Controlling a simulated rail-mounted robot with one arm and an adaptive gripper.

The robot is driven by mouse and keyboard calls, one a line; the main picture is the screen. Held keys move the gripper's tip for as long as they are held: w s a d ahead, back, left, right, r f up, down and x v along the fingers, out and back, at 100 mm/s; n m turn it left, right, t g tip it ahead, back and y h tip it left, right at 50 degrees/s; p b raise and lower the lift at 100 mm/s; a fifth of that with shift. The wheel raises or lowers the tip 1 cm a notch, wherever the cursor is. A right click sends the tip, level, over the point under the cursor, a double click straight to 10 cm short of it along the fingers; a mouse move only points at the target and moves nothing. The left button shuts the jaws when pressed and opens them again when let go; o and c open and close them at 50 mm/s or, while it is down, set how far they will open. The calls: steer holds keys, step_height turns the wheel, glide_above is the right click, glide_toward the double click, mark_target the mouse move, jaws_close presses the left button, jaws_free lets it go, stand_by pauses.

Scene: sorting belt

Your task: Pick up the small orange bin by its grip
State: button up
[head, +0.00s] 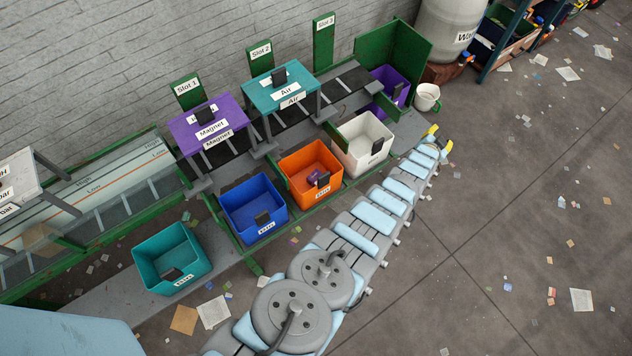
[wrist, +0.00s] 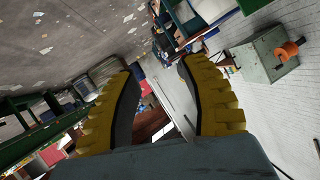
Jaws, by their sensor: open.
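The small orange bin (head: 301,191) stands in the row below the belt in the head view, between a blue bin (head: 240,215) and a white bin (head: 355,155). A dark grip (head: 323,180) shows on its front right side, and a small purple item (head: 314,176) lies inside it. My gripper (head: 436,141) is at the far end of my arm, to the right of the white bin and apart from the orange bin. In the wrist view my gripper (wrist: 158,85) has its yellow fingers spread with nothing between them. The orange bin is not identifiable in the wrist view.
A teal bin (head: 172,258) stands at the lower left. Purple Magnet (head: 206,125) and teal Air (head: 283,90) stations stand behind the bins. A purple bin (head: 391,84) and a white bucket (head: 426,97) are at the back right. Open floor with scattered scraps lies right.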

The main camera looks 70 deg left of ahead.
steer(key=s+a+f+g+h+b, duration=0.1)
steer(key=s+a+f+g+b, duration=0.3)
steer(key=a, duration=0.3)
steer(key=g+h+b, duration=0.6)
steer(key=g+b, duration=0.1)
glide_above(324, 175)
step_height(324, 175, down, 11)
steer(key=shift+s+r+b, duration=0.1)
steer(key=shift+r+b, duration=0.1)
steer(key=shift+b, duration=0.15)
steer(key=shift+f, duration=1)
steer(key=shift+f+b, duration=0.95)
steer(key=shift+f, duration=1.6)
